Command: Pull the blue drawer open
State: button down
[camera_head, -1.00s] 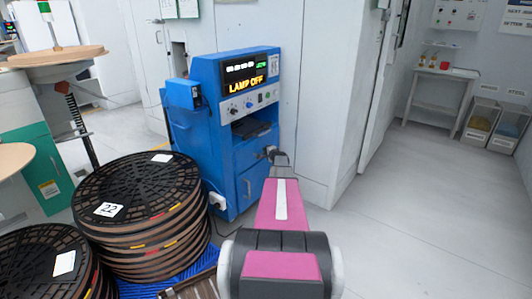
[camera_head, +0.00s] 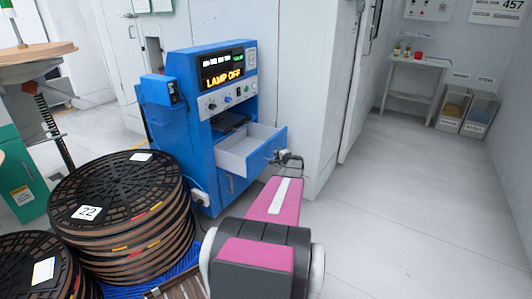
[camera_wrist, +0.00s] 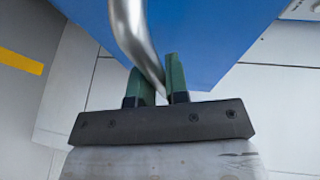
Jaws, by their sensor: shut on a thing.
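The blue drawer (camera_head: 266,150) stands out from the front of the blue cabinet (camera_head: 187,140), and its pale inside shows from above. The part of the inside that shows looks empty. My gripper (camera_head: 279,158) is at the drawer's front in the head view. In the wrist view my gripper (camera_wrist: 158,80) has its two green fingers on either side of the curved metal handle (camera_wrist: 130,32), shut on it. The blue drawer front (camera_wrist: 215,35) fills the top of that view.
Stacked black reels (camera_head: 118,200) stand on a blue pallet left of the cabinet. A white wall corner (camera_head: 318,150) is close right of the drawer. A small table (camera_head: 418,66) and bins (camera_head: 466,110) stand at the back right. The grey floor on the right is clear.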

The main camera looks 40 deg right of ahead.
jog(key=shift+s+d, duration=0.25)
jog(key=shift+s, duration=0.35)
jog(key=shift+s+d, duration=0.25)
jog(key=shift+s, duration=0.4)
jog(key=shift+s+d, duration=0.25)
jog(key=shift+s, duration=0.35)
jog(key=c, duration=1.1)
grip_release()
jog(key=s, duration=0.3)
jog(key=s+r, duration=0.1)
jog(key=s, duration=0.3)
jog(key=s+r, duration=0.1)
jog(key=s, duration=0.2)
jog(key=shift+s, duration=0.3)
jog(key=shift+f, duration=0.1)
